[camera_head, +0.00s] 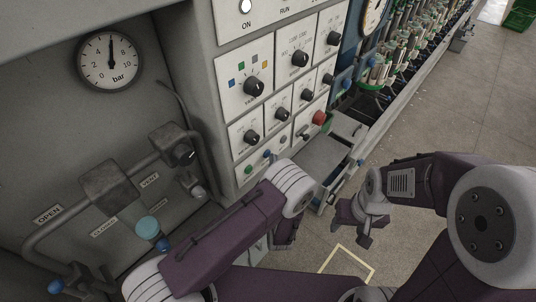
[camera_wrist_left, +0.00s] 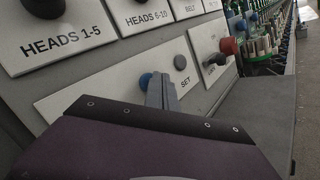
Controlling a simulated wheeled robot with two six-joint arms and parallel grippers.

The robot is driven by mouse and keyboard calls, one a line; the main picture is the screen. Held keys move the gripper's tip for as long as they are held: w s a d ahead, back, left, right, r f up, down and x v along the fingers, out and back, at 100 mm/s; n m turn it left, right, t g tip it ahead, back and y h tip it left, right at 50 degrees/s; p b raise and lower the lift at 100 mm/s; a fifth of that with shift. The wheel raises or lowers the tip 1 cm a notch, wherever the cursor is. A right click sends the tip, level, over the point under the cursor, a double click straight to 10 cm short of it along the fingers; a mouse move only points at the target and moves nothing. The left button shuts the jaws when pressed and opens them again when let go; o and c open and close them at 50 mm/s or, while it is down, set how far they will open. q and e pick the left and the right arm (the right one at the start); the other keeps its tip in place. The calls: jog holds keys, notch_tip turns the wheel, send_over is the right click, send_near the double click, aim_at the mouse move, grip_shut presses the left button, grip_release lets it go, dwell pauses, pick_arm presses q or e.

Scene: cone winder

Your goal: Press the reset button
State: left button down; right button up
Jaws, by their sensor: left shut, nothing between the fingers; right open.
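A blue round button (camera_wrist_left: 145,80) sits on the lower white panel (camera_wrist_left: 90,95) in the left wrist view. Beside it is a label whose visible letters read "SET"; my fingers may cover its start. The blue button also shows in the head view (camera_head: 267,153). My left gripper (camera_wrist_left: 160,78) is shut and empty, its fingertips just in front of the panel beside the button, overlapping its right edge. I cannot tell whether they touch. In the head view my left arm mostly hides this gripper. My right gripper (camera_head: 352,224) is open and empty, away from the panel.
A green button (camera_head: 248,170) and a red knob (camera_head: 319,118) are close by. Black rotary knobs (camera_head: 254,86) fill the panels above. A pressure gauge (camera_head: 110,61) and pipework with valves stand left. A grey ledge (camera_wrist_left: 235,120) juts out at right; open floor lies beyond.

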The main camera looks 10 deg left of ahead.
pick_arm(q)
jog(key=shift+w+a, duration=0.2)
jog(key=shift+a, duration=0.1)
dwell(0.8)
jog(key=shift+s+d, duration=0.5)
jog(key=shift+d, duration=0.2)
jog(key=s+d, duration=0.1)
jog(key=d, duration=0.1)
jog(key=s+d, duration=0.2)
jog(key=shift+b, duration=0.4)
dwell(0.6)
